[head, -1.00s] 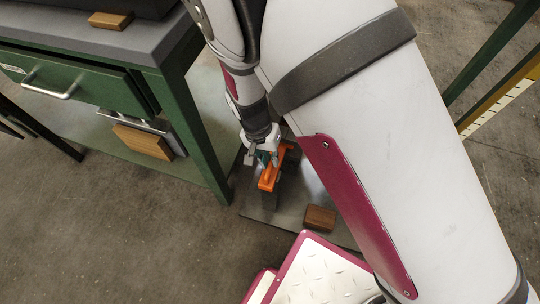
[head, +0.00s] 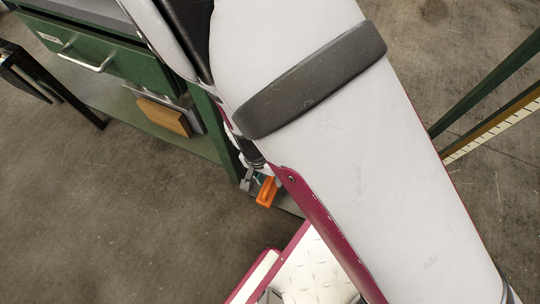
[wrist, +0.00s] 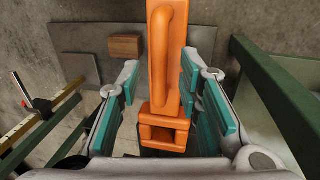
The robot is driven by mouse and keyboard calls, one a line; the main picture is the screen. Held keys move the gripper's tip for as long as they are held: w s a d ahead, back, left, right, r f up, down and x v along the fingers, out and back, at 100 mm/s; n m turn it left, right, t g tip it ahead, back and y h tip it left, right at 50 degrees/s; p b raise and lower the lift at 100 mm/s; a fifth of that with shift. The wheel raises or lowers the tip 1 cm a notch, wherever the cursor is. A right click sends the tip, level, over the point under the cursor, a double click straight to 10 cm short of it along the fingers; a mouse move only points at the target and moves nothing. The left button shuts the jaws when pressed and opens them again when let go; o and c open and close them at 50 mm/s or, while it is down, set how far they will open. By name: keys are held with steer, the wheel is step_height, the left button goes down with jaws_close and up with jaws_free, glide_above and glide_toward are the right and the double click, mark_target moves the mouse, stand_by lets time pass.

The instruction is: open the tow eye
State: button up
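The orange tow eye (wrist: 165,70), a long piece with a raised loop handle and a square open frame at its near end, lies between the fingers of my gripper (wrist: 160,75) in the wrist view. The teal-padded fingers are spread. A clear gap shows on the left; the right finger is close beside the orange piece, and I cannot tell whether it touches. In the head view the orange tow eye (head: 267,191) shows just below my gripper (head: 256,180), which is mostly hidden by my arm.
A wooden block (wrist: 125,46) rests on a grey plate (wrist: 75,70). A green workbench (head: 120,62) with a drawer stands at upper left, its leg close to the gripper. A yellow ruler-like rail (head: 495,122) is at right. Open floor lies at lower left.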

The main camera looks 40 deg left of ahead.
step_height(320, 180, up, 7)
steer(key=a, duration=0.1)
steer(key=shift+s+a+r, duration=0.15)
steer(key=shift+a, duration=0.05)
stand_by(0.4)
